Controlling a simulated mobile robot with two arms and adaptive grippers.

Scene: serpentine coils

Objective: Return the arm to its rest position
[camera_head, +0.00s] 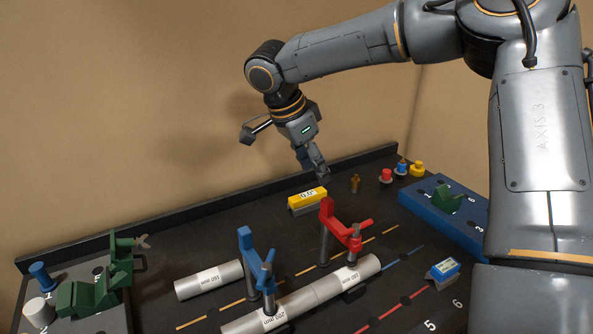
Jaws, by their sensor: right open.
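My right arm comes in from the right and arches over the back of the dark table (165,252). Its gripper (318,172) hangs in the air at the back, above and behind the yellow level block marked 0.0° (308,198). It is open, with nothing seen in it; its fingers look small and partly overlap from here. My left gripper is not in view.
A blue clamp (248,250) and a red clamp (330,215) stand at a grey pipe (312,298). A shorter pipe (208,280) lies left. Green fixtures (88,295) stand at far left. A blue numbered tray (450,220) holds a green piece at right.

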